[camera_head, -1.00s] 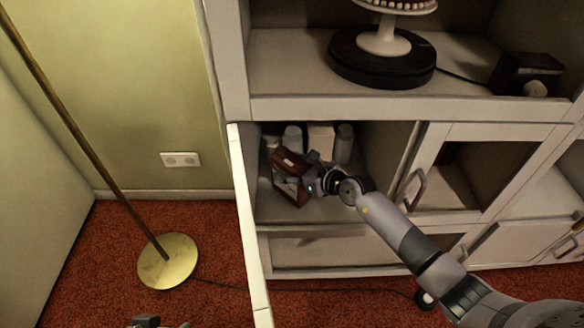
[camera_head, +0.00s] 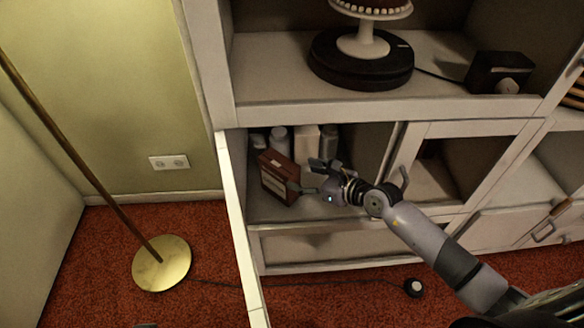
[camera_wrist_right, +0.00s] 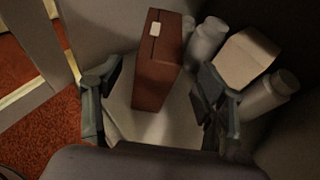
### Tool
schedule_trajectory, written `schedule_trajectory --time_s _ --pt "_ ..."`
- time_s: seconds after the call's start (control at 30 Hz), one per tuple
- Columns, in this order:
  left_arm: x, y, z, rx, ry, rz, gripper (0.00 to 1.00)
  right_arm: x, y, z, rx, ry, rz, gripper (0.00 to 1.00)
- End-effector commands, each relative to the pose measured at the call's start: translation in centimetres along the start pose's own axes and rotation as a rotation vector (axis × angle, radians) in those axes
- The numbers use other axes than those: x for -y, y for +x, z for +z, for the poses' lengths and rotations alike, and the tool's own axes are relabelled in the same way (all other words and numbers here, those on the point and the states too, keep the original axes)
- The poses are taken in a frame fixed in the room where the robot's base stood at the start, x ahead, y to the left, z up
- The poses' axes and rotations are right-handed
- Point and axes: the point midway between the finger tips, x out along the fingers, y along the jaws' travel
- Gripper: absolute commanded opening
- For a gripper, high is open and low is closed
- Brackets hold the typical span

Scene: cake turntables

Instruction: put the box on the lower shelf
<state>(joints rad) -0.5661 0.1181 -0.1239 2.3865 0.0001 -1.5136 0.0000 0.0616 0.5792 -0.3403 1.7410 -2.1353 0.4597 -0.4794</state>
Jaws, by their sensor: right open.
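The reddish-brown box (camera_head: 279,178) stands upright on the lower shelf (camera_head: 262,210) inside the open cabinet, near its left side. It also shows in the right wrist view (camera_wrist_right: 158,62), standing between and beyond the fingers. My right gripper (camera_head: 308,178) is open just to the right of the box, pointing at it. In the right wrist view, its two fingers (camera_wrist_right: 158,112) are spread wide and nothing is held between them. At the bottom edge of the head view only a dark sliver shows, too little to identify as my left gripper.
White bottles (camera_head: 279,140) and a pale carton (camera_head: 306,144) stand behind the box. The open cabinet door (camera_head: 236,215) is on the left. A cake stand (camera_head: 362,42) on a black turntable (camera_head: 361,72) and a dark device (camera_head: 498,72) occupy the upper shelf. A brass floor lamp (camera_head: 161,262) stands left.

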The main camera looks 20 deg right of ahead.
Motion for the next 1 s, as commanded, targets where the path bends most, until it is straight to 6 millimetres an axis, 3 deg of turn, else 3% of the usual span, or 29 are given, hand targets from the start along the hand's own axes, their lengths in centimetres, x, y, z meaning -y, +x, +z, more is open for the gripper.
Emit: schedule_trajectory --time_s 0.1,0.3,0.43,0.57,0.63,0.7,0.77,0.87,0.93,1.0 --pt "-0.1 1.0 0.0 0.005 0.001 0.001 0.40 0.0 -1.3 0.0 -0.001 0.000 0.001 0.66" --pt "-0.1 1.6 0.0 0.005 0.001 0.001 0.40 -0.1 -1.8 0.1 0.003 0.004 0.002 0.66" --pt "-0.1 1.6 0.0 0.005 0.001 0.001 0.40 -1.1 -1.9 1.6 0.086 0.105 0.011 0.66" --pt "-0.1 1.6 0.0 0.004 0.001 0.001 0.40 -2.4 -3.4 6.0 0.321 0.431 0.014 0.66" --pt "-0.1 1.6 0.0 0.004 0.001 0.001 0.40 -1.9 -5.1 8.2 0.477 0.690 -0.007 0.66" --pt "-0.1 1.6 0.0 0.004 0.001 0.001 0.40 -0.3 -7.2 9.1 0.622 0.973 -0.053 0.66" --pt "-0.1 1.6 0.0 0.004 0.000 0.001 0.40 1.3 -8.9 8.5 0.728 1.218 -0.113 0.66" --pt "0.0 1.6 0.0 0.003 0.000 0.001 0.40 3.6 -11.6 5.0 0.861 1.628 -0.252 0.66" --pt "0.0 1.6 0.0 0.003 0.000 0.001 0.40 4.0 -13.2 1.1 0.919 1.912 -0.381 0.66" --pt "0.0 1.6 0.0 0.003 0.000 0.001 0.40 3.1 -14.5 -3.4 0.941 2.187 -0.540 0.66"
